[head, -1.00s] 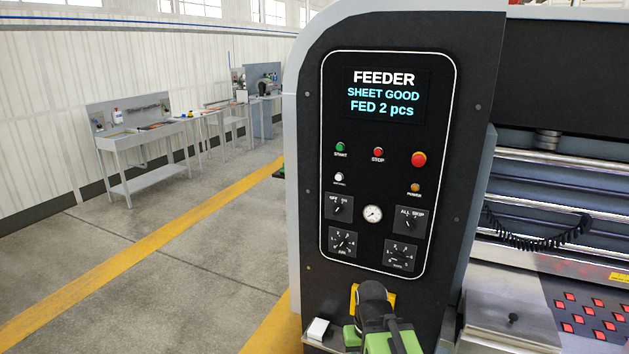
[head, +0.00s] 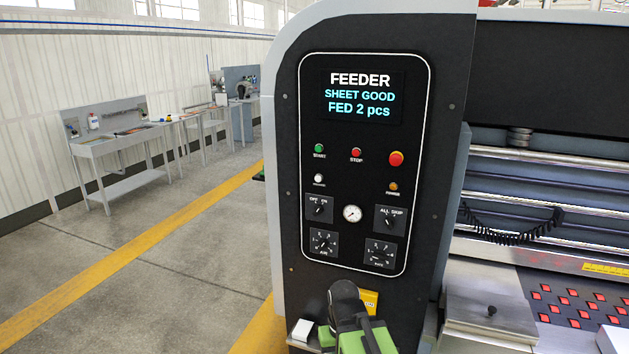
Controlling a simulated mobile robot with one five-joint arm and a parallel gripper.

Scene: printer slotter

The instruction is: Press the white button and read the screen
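The white button (head: 319,180) sits on the left of the black feeder panel (head: 341,262), below the green START button (head: 319,148). Nothing touches it. The screen (head: 360,95) at the top of the panel is lit and reads "FEEDER", "SHEET GOOD", "FED 2 pcs". My arm, black and green, shows at the bottom of the head view in front of the machine's lower part, well below the white button. I cannot make out the gripper's fingers.
A red STOP button (head: 356,153), a larger red button (head: 396,159) and an orange POWER button (head: 393,187) are also on the panel. Below are a gauge (head: 352,213) and several rotary knobs. Open floor (head: 150,290) lies left; the machine's rollers lie right.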

